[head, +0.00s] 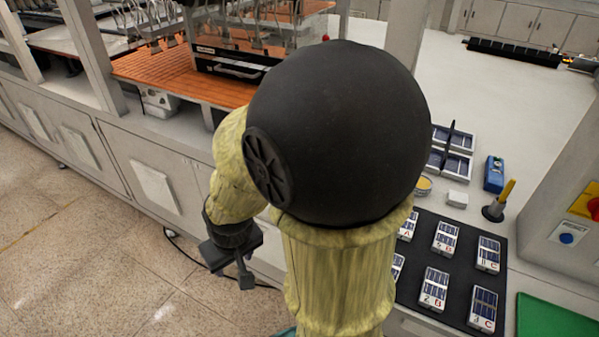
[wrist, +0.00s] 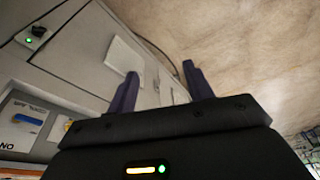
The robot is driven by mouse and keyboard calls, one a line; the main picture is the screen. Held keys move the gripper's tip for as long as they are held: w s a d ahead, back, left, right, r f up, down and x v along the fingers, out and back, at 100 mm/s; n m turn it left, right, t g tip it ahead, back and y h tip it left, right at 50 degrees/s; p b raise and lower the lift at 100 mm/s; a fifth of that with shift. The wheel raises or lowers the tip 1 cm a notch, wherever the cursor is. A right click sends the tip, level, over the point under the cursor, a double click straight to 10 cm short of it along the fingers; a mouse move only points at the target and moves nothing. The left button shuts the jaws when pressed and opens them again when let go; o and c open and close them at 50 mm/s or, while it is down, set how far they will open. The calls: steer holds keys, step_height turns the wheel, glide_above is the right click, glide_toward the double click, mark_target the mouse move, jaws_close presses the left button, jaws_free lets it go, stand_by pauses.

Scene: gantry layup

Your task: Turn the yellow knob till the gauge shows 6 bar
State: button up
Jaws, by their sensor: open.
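My gripper (head: 236,266) hangs at the left of my arm, beside the front of the bench cabinets and above the tiled floor. In the wrist view its two dark fingers (wrist: 160,76) stand apart with nothing between them. A small yellow part (wrist: 68,125), perhaps the knob, shows at the left of the wrist view, partly hidden behind the gripper body. It is beside a grey panel (wrist: 25,103) with a blue bar and lettering too blurred to read surely. No gauge face can be made out, so its reading cannot be told.
A dark mat (head: 420,286) with several labelled cell packs lies on the right bench. A yellow-handled tool (head: 498,202) and a blue device (head: 494,174) stand behind it. A red-and-yellow button (head: 590,206) and a blue RESET button (head: 567,238) are at far right. The floor (head: 90,260) at left is clear.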

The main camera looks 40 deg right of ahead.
steer(key=w+d+f+m+t+h+b, duration=0.1)
steer(key=w+d+f+m+t+h, duration=0.2)
steer(key=w, duration=0.4)
steer(key=w+d+f+m+t+b, duration=0.1)
steer(key=w+f+m+b, duration=0.15)
steer(key=w+f, duration=0.4)
steer(key=d+r+m+g+h+b, duration=0.1)
steer(key=d+m+h, duration=0.5)
steer(key=d+h, duration=0.7)
steer(key=shift+w+r+h+b, duration=0.3)
steer(key=shift+w+r+h, duration=0.1)
steer(key=shift+h, duration=0.1)
steer(key=shift+s+d, duration=0.1)
steer(key=p+x, duration=0.3)
steer(key=x, duration=1.4)
steer(key=shift+w, duration=0.25)
